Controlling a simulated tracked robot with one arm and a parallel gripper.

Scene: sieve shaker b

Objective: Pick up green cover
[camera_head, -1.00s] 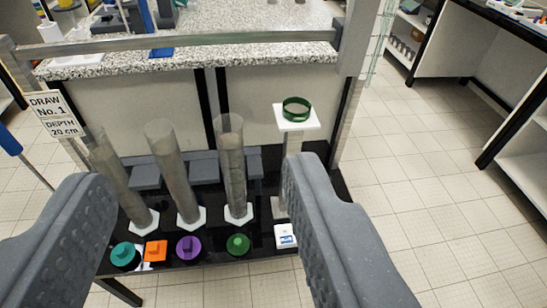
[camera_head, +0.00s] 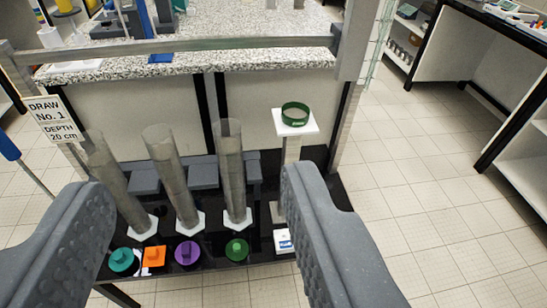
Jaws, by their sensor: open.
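The green cover (camera_head: 236,249) is a small round lid with a raised knob. It lies at the front of the black shelf (camera_head: 210,254), to the right of the purple cover (camera_head: 187,252). My gripper (camera_head: 195,180) is open and empty, its two grey fingers wide apart at the left and right of the picture. The green cover shows between the fingers, nearer the right one, and appears farther away than they are. Nothing touches it.
A teal cover (camera_head: 122,260) and an orange cover (camera_head: 154,257) lie farther left. Three clear cylinders (camera_head: 173,175) stand behind the covers. A green-rimmed sieve (camera_head: 295,114) sits on a white stand at right. A small white box (camera_head: 283,240) is beside the green cover. Open floor lies right.

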